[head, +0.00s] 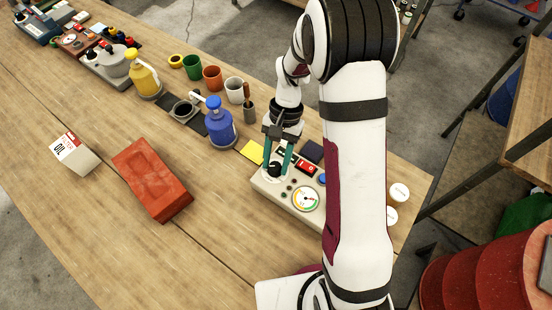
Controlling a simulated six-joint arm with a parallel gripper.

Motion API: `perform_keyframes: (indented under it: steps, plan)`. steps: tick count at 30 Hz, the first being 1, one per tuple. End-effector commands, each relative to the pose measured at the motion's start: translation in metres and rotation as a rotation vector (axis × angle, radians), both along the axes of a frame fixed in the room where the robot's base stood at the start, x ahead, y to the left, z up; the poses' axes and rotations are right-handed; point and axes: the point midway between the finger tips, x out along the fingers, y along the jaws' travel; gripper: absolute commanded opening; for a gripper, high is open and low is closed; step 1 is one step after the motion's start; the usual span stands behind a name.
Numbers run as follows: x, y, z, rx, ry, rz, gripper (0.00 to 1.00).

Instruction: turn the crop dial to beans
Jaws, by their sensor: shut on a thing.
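The control panel (266,187) is a beige box on the right part of the workbench. Its black dial (274,170) sits at the panel's left end on a pale round face. My gripper (275,166) reaches down from above and is shut on the dial, with a green finger on either side. The crop labels and the dial's pointer are too small and too covered to read. My arm hides the panel's right end.
A red brick (152,180) and an oil carton (74,153) are to the left. The front bench between brick and panel is clear.

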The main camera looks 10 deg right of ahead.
Motion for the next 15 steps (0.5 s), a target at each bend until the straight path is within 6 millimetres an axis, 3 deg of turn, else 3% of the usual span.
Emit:
perform_keyframes:
  steps: [8,9,13,15]
  plan:
    - [0.0005,-0.0002,0.0001,-0.001,-0.002,0.001,0.00]
    - [0.0005,-0.0002,0.0001,-0.001,-0.002,0.001,0.47]
    - [0.0004,-0.0001,0.0001,0.000,-0.001,0.001,0.71]
    - [0.0002,-0.0001,0.0000,0.000,-0.001,0.001,0.73]
